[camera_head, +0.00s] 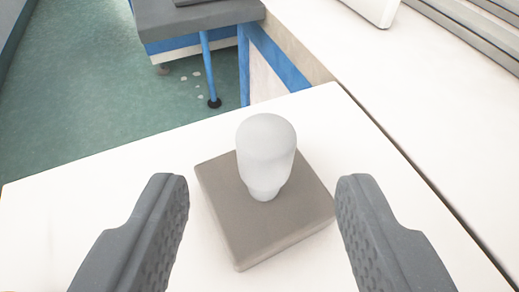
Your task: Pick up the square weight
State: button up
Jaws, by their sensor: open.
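The square weight (270,232) is a flat grey-brown square block with a pale, rounded, translucent-looking knob (266,150) standing upright on its middle. It lies on a white table top (110,195) in the centre of the camera view. My gripper (262,205) is open, with one dark, textured finger at the left and one at the right of the picture. The weight and its knob appear between the two fingers, with gaps visible on both sides. Neither finger is seen touching the weight, and how far ahead it lies is hard to judge.
A long white surface (410,110) runs along the right, with a dark seam beside the table. A white object (375,8) and grey rails (480,30) are at the upper right. A grey-topped bench (205,17) with blue legs stands beyond, on green floor (90,90).

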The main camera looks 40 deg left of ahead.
aim_at(265, 129)
jog(key=shift+b+x, duration=0.95)
jog(key=shift+x, duration=2.7)
jog(key=shift+r, duration=0.1)
grip_shut()
